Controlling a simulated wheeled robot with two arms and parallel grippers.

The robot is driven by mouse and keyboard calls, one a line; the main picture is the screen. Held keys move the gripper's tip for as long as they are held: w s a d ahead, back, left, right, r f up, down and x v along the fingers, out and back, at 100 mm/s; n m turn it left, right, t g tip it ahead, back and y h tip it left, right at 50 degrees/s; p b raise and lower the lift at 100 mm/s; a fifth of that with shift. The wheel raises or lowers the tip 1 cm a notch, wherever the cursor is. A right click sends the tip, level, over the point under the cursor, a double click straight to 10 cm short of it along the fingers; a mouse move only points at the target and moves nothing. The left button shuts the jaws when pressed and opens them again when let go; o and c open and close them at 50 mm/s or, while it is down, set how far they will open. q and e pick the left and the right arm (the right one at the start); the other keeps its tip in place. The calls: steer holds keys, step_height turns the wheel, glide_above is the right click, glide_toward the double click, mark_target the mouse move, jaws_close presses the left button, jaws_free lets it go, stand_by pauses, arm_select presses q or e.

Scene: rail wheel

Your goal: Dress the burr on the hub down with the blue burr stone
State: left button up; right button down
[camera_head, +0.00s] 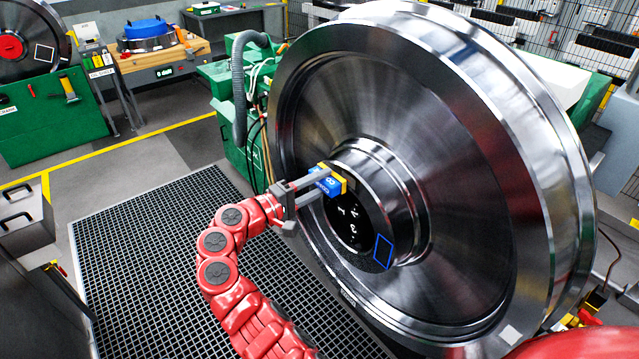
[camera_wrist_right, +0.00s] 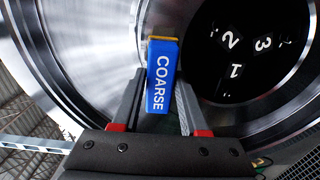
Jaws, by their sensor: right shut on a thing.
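My right gripper (camera_head: 322,182) is shut on the blue burr stone (camera_head: 330,186), at the left edge of the wheel's hub (camera_head: 400,205). In the right wrist view the stone (camera_wrist_right: 162,82) stands between the two fingers, with "COARSE" in white on its blue side and a yellow-brown end. The stone's far end is close to the hub; I cannot tell whether it touches. The large steel wheel (camera_head: 480,130) stands upright. I cannot make out the burr. My left gripper is not in view.
A black floor grating (camera_head: 150,250) lies in front of the wheel. Green machinery (camera_head: 235,115) with a grey hose stands behind it on the left. A wooden bench (camera_head: 165,58) with a blue-topped item and a green cabinet (camera_head: 50,120) are farther back.

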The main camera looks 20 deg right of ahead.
mark_target(328, 191)
steer(key=shift+x, duration=0.95)
steer(key=shift+s+r+p, duration=0.15)
steer(key=shift+s+p, duration=0.2)
steer(key=shift+p, duration=0.15)
steer(key=shift+s+d+p, duration=0.3)
steer(key=shift+s+p, duration=0.4)
steer(key=shift+s, duration=0.35)
steer(key=shift+s+d, duration=0.1)
steer(key=shift+s, duration=0.05)
